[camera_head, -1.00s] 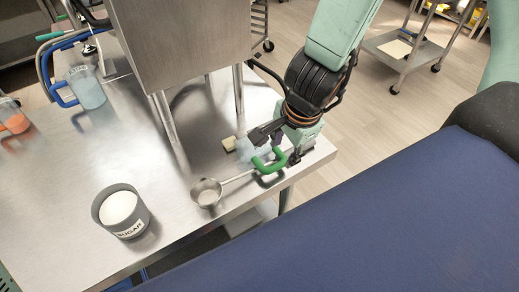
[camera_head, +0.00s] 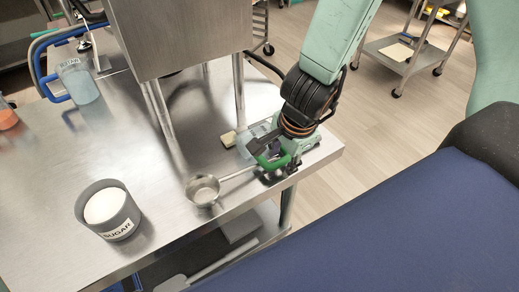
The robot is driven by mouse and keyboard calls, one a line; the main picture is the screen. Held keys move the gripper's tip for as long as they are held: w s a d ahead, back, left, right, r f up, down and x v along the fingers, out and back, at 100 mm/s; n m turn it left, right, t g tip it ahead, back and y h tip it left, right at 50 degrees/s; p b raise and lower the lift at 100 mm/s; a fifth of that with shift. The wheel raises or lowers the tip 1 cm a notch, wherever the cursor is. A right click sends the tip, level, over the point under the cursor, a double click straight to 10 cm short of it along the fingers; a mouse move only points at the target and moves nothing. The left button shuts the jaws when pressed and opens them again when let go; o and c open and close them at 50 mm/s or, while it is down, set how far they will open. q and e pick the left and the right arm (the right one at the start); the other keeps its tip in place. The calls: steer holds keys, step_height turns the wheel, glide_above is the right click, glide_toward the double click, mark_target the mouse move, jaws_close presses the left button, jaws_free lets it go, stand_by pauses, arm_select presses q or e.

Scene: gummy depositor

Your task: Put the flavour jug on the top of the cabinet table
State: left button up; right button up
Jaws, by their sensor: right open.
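A clear jug with a green handle (camera_head: 271,161) stands near the right end of the steel table (camera_head: 60,215). I cannot read a label on it, so I cannot confirm that it is the flavour jug. My right gripper (camera_head: 282,158) is open at the green handle, and its jaws partly hide the jug. I cannot tell whether they touch the handle. A clear jug with a blue handle (camera_head: 82,84) and a jug with orange contents (camera_head: 8,118) stand at the left. I cannot tell which surface is the cabinet table. My left gripper is not in view.
A steel ladle (camera_head: 203,190) lies just left of the green handle. A grey sugar tub (camera_head: 108,214) stands at the front left. A steel housing on legs (camera_head: 180,38) rises behind. A wheeled cart (camera_head: 400,52) stands at the back right. The left middle of the tabletop is clear.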

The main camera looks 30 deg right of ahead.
steer(key=shift+s+r, duration=0.2)
steer(key=shift+c, duration=0.5)
steer(key=shift+s, duration=0.1)
steer(key=shift+c, duration=0.7)
steer(key=shift+d+f, duration=0.1)
steer(key=shift+d, duration=0.15)
steer(key=c, duration=0.3)
steer(key=shift+w+a, duration=0.25)
jaws_close()
steer(key=shift+s, duration=0.2)
steer(key=shift+w+d, duration=0.1)
steer(key=shift+d, duration=0.1)
